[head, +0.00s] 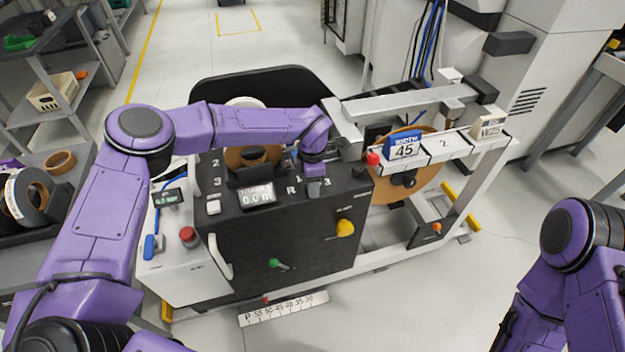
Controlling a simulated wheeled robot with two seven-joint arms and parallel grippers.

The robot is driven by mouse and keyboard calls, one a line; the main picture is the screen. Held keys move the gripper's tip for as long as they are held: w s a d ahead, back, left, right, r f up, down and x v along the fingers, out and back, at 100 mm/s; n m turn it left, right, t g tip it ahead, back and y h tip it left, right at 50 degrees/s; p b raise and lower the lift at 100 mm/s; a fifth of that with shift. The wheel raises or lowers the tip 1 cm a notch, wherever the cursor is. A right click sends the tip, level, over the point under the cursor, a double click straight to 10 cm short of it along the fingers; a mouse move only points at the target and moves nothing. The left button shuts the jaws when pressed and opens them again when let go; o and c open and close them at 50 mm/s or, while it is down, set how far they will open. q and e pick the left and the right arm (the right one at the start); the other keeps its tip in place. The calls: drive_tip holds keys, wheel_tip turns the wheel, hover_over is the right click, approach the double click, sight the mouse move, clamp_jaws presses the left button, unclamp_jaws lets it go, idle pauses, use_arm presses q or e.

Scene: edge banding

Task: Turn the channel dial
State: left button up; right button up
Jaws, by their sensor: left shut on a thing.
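The channel dial is on the sloping top of the black control box (300,240), among the printed marks R, 1 and 3. My left gripper (314,186) reaches down over this spot from above and is shut on the dial. The gripper hides most of the dial, so I cannot tell which mark it points to. My right arm comes in at the lower right, well away from the machine, and its gripper is out of view.
A small display (256,196) reads about 0.0 m, left of the dial. A yellow knob (345,228) and a green knob (275,263) are on the box front. A red button (188,236) is at the left. A blue "45" block (404,145) stands on the right rail.

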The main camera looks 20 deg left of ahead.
use_arm(q)
drive_tip(key=shift+r+m+p, duration=0.1)
drive_tip(key=shift+m+p, duration=0.25)
drive_tip(key=shift+m, duration=1.15)
drive_tip(key=shift+w, duration=0.1)
drive_tip(key=o, duration=1.1)
drive_tip(key=shift+c, duration=0.2)
wheel_tip(320, 180, up, 11)
drive_tip(key=b, duration=0.2)
drive_tip(key=shift+f, duration=0.2)
